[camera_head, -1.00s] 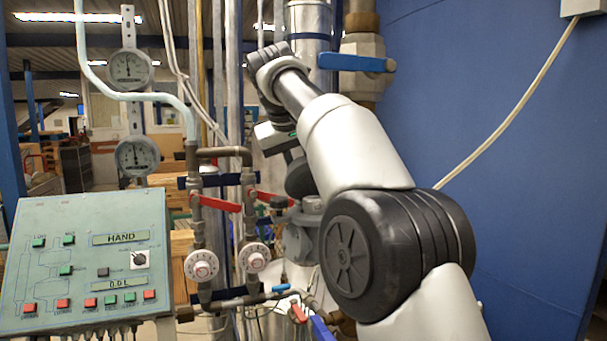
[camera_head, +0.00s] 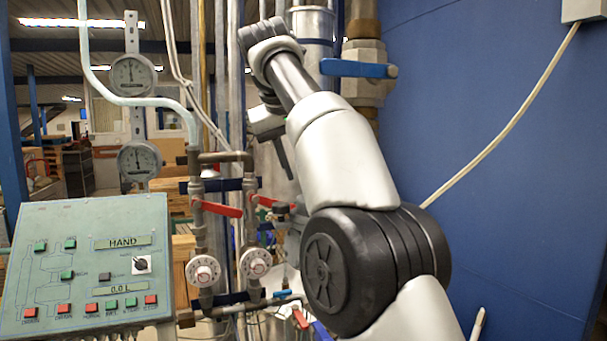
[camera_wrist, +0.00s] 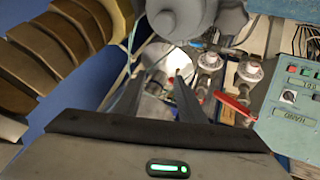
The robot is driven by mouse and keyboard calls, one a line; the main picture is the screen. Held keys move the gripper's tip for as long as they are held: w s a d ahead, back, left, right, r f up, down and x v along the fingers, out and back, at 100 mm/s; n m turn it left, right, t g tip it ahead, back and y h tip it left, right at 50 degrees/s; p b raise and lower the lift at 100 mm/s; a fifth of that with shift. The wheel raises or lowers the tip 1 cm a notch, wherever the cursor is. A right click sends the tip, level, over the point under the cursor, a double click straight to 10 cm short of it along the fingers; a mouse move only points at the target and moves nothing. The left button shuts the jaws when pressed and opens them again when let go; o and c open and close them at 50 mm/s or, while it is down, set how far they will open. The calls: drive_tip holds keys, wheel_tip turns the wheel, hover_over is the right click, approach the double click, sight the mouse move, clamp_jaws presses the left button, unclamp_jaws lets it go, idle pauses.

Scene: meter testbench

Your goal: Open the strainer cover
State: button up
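My gripper shows in the wrist view (camera_wrist: 161,80) with its two dark fingers apart and nothing clearly held between them. In the head view its dark finger (camera_head: 285,157) points down beside the pipes, left of my forearm. I cannot pick out the strainer cover with certainty. A grey metal fitting (camera_head: 292,240) in the head view is mostly hidden behind my elbow. In the wrist view, a large rounded grey metal body (camera_wrist: 182,18) lies beyond the fingertips, and a bright, round metallic surface (camera_wrist: 163,82) shows between the fingers.
Red-handled valves (camera_head: 220,208) and white dials (camera_head: 203,270) stand on pipes left of my arm. A control panel (camera_head: 85,262) is at lower left. A blue valve handle (camera_head: 352,68) is above my forearm. A blue wall (camera_head: 510,190) fills the right.

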drive_tip(key=s+a+b, duration=0.3)
drive_tip(key=s+b, duration=0.1)
drive_tip(key=s, duration=0.7)
drive_tip(key=shift+s+a+b, duration=0.2)
drive_tip(key=shift+a+b, duration=0.1)
